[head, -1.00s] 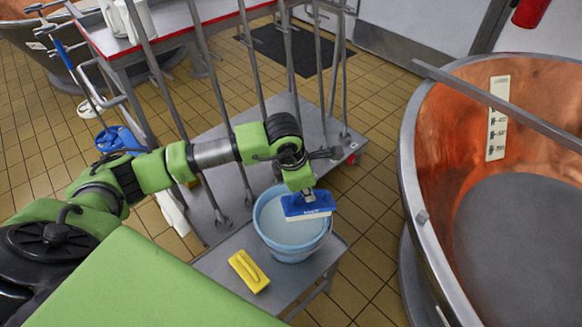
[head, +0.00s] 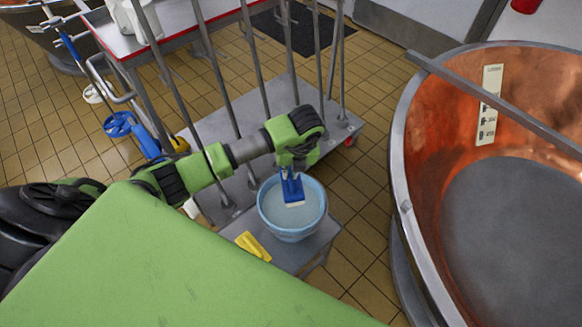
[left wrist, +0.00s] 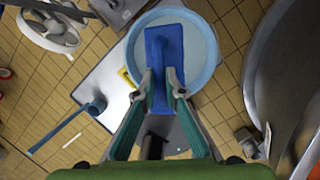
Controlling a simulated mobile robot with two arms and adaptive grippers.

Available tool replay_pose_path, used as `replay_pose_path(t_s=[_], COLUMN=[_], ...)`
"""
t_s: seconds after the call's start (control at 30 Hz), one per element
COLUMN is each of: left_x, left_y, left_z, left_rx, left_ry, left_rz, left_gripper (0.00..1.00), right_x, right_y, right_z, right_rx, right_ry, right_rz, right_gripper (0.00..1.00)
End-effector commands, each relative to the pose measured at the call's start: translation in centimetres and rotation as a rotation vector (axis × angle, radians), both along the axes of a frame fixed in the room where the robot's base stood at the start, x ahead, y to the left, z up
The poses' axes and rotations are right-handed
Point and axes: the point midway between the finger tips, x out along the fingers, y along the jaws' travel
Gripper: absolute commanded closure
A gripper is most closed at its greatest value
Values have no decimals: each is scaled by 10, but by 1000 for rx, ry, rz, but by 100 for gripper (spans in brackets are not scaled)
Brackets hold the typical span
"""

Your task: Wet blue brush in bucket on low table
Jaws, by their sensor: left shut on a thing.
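The blue brush (head: 292,189) has pale bristles and is held over the bucket's opening, its lower end inside the rim as seen from the head. My left gripper (left wrist: 161,90) is shut on the brush's handle; the brush's flat blue back (left wrist: 177,45) shows in the left wrist view. The light blue bucket (head: 291,232) holds pale liquid and stands on the low grey table (head: 297,256). I cannot tell whether the bristles touch the liquid. My right gripper is not in view.
A yellow brush (head: 253,244) lies on the low table beside the bucket. A grey wheeled rack (head: 275,110) with upright bars stands behind it. A large copper vat (head: 420,150) fills the right side. Blue tools (head: 118,124) hang at the left.

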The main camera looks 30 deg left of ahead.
Motion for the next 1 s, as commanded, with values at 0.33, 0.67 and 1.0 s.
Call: replay_pose_path(t_s=[0.33,0.67,1.0], left_x=[0,1,1], left_y=[-1,0,0], left_z=[-32,-75,-118], left_rx=[-2,0,0], left_ry=[-2,-2,-2], left_rz=[-2,-3,-4], left_gripper=[100,100,100], right_x=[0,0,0], right_y=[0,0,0], right_z=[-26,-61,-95], right_rx=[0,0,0], right_ry=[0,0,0], right_rz=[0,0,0], right_gripper=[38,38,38])
